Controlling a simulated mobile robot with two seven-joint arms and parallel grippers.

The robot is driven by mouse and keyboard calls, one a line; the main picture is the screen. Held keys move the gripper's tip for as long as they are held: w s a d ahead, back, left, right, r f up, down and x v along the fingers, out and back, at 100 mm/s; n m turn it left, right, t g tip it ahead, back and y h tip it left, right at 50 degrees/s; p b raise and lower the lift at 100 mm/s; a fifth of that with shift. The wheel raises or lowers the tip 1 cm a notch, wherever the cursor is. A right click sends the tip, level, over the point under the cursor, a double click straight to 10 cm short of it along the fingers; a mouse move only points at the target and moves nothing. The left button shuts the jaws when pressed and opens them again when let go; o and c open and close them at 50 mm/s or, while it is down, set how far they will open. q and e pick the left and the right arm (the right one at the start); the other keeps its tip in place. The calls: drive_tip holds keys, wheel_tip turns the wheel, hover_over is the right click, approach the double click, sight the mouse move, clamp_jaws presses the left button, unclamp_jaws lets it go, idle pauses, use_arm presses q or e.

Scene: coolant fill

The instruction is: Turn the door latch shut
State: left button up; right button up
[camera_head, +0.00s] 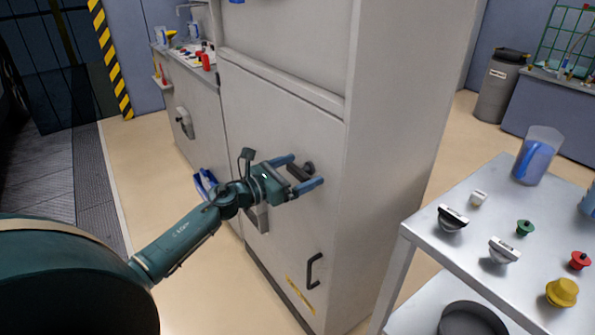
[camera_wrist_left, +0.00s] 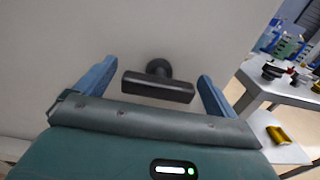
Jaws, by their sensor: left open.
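The door latch (camera_head: 304,171) is a dark T-shaped knob on the pale grey cabinet door (camera_head: 270,130). My left gripper (camera_head: 303,172) is open in front of the door, with its blue fingers on either side of the latch. In the left wrist view the latch's dark bar (camera_wrist_left: 157,87) lies between the two open fingers (camera_wrist_left: 157,85), nearly level in the picture and tilted slightly down to the right. Gaps show between the bar and both fingers. The door looks closed against its frame. My right gripper is not in view.
A black pull handle (camera_head: 314,271) is lower on the door. A metal cart (camera_head: 430,229) with caps, knobs and a blue jug (camera_head: 537,156) stands to the right. A grey bin (camera_head: 499,88) is behind. Open floor lies left of the cabinet.

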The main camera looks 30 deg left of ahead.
use_arm(q)
drive_tip(key=shift+c, duration=0.2)
drive_tip(key=c, duration=0.9)
drive_tip(key=shift+c, duration=0.2)
